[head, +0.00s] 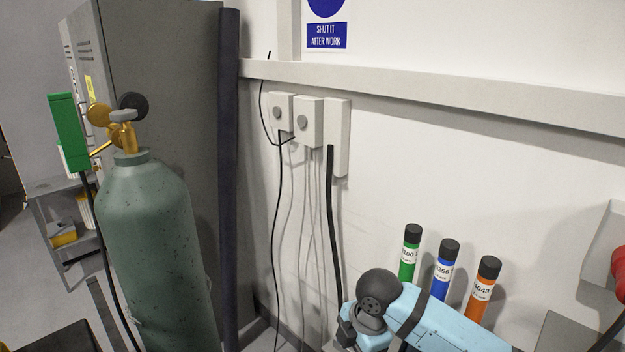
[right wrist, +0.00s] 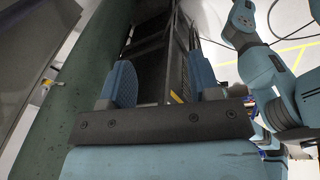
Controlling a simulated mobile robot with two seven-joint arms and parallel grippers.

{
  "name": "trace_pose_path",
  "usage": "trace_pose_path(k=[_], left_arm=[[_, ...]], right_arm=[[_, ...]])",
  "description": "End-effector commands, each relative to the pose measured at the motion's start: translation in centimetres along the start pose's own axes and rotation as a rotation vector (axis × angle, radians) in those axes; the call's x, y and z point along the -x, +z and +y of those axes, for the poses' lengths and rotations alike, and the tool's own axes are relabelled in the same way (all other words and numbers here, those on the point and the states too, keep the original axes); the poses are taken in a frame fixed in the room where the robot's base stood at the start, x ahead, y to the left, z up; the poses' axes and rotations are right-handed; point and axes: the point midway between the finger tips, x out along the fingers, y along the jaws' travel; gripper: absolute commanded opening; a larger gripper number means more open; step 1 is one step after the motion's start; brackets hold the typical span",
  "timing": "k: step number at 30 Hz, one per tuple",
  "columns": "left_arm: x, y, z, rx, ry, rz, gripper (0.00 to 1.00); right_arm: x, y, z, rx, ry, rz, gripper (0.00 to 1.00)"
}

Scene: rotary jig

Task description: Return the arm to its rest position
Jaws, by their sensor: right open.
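My right gripper (right wrist: 160,78) shows in the right wrist view, with its two blue ridged fingers wide apart. It is open and nothing is between the fingers. A dark rack-like structure lies beyond the fingers. In the head view a light blue arm link of mine with a dark round joint is at the bottom right. No gripper shows in the head view. My left gripper is not in view.
A green gas cylinder (head: 155,245) with a brass valve stands at the left in front of a grey cabinet (head: 165,65). Green, blue and orange tubes (head: 410,252) stand by the white wall. Cables hang from wall boxes (head: 308,122). A red object (head: 619,262) is at the right edge.

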Motion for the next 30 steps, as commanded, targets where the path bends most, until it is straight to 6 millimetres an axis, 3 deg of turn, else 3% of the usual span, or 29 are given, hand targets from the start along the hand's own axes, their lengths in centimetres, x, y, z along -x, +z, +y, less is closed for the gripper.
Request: trace_pose_path(k=[9,16,20,24,30], left_arm=[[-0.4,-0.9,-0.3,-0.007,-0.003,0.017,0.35],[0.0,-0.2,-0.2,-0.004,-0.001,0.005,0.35],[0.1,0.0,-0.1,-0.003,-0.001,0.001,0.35],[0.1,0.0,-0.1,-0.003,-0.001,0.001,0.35],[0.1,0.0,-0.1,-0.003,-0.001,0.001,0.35]], right_arm=[[-7.1,-3.2,-2.4,-0.401,0.225,0.247,0.57],[-11.6,-2.8,-6.4,-0.824,0.421,0.421,0.57],[-13.7,-1.4,-10.0,-1.054,0.529,0.482,0.57],[-15.5,0.6,-15.3,-1.276,0.647,0.519,0.57],[-16.6,3.1,-22.8,-1.481,0.792,0.528,0.57]])
